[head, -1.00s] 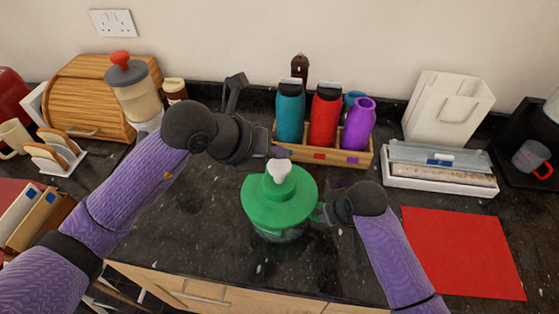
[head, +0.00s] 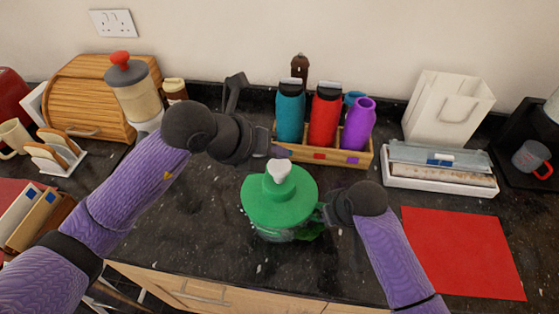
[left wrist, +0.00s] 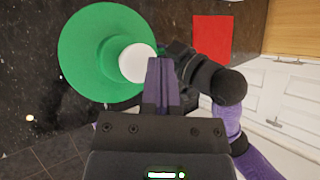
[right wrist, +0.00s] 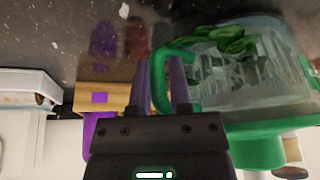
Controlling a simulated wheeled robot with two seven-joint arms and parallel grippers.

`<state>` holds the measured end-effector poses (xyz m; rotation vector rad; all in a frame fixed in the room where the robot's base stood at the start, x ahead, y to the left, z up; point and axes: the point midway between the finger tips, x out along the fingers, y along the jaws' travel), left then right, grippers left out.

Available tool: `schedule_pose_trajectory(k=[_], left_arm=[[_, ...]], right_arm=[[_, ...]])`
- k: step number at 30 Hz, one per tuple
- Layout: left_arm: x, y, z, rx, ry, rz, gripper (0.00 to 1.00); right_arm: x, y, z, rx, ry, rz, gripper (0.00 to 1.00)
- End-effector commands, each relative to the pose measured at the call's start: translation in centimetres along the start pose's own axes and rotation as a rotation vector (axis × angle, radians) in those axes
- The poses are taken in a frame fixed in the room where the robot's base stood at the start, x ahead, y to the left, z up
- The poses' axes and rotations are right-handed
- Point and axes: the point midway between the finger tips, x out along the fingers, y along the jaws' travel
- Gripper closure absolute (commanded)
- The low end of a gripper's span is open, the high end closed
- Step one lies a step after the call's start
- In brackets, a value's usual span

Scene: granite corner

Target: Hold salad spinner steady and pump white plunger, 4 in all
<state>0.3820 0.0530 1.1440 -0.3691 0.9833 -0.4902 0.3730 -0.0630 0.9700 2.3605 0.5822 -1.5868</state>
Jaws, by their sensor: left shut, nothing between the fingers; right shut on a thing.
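The salad spinner has a green lid (head: 262,205) and a clear bowl with green leaves (right wrist: 235,42) inside. It stands upright on the dark counter. The white plunger (head: 279,171) rises from the lid's centre and also shows in the left wrist view (left wrist: 137,63). My left gripper (head: 284,153) is shut and empty, its fingertips just above and beside the plunger; I cannot tell whether they touch it. My right gripper (right wrist: 162,85) is shut on the spinner's green handle (right wrist: 169,66) at the bowl's right side. In the head view that grip is mostly hidden.
A wooden box (head: 349,158) with several bottles stands close behind the spinner. A white tray (head: 440,181) and a red mat (head: 462,254) lie to the right.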

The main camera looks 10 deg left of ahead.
Motion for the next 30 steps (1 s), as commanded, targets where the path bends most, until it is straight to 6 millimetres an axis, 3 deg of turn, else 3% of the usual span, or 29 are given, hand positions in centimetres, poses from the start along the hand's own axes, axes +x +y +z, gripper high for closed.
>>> schedule_pose_trajectory(k=[30], left_arm=[[0.63,0.47,-0.43,0.0,0.0,0.0,1.0]], right_arm=[[0.05,0.0,0.07,0.0,-0.002,0.0,1.0]])
